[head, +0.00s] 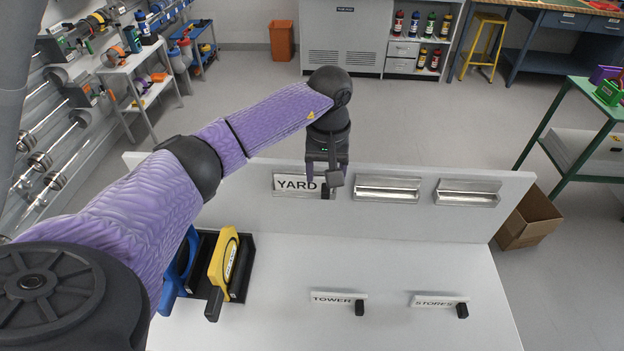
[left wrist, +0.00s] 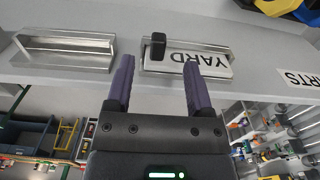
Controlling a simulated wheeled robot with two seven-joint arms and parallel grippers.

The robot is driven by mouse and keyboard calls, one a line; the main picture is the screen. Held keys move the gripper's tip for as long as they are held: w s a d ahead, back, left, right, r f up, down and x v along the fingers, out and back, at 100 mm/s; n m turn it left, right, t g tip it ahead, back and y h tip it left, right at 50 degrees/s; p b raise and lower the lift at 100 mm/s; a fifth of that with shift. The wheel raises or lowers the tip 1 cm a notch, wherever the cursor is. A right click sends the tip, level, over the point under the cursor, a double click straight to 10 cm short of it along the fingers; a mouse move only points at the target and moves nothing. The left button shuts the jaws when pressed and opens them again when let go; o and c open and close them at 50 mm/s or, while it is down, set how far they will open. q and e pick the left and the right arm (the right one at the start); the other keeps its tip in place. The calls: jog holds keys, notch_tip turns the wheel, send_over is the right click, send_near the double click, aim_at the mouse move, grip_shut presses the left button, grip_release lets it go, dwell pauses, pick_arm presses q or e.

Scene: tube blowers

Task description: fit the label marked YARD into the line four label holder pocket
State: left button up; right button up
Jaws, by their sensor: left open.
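The white label marked YARD (head: 293,184) is at the leftmost of the visible metal pockets on the upright panel. The left wrist view shows the label (left wrist: 205,62) upside down, lying within the metal holder pocket (left wrist: 147,65), slightly tilted against its frame. Its black grip knob (left wrist: 157,46) stands out at one end. My left gripper (head: 325,188) is in front of that end, pointing down at the panel. In the left wrist view its fingers (left wrist: 158,68) are apart, with the knob between their tips and a gap on each side. My right gripper is out of view.
Two empty metal pockets (head: 388,189) (head: 467,193) are to the right. Labels TOWER (head: 333,298) and STORES (head: 434,301) lie on the white table. A yellow-handled tool (head: 222,262) and a blue one (head: 178,272) stand at left. The left wrist view shows a partly cut-off label ending ARTS (left wrist: 300,78).

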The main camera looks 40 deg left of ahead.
aim_at(326, 192)
pick_arm(q)
notch_tip(326, 192, down, 5)
jog(key=shift+f, duration=0.15)
grip_shut()
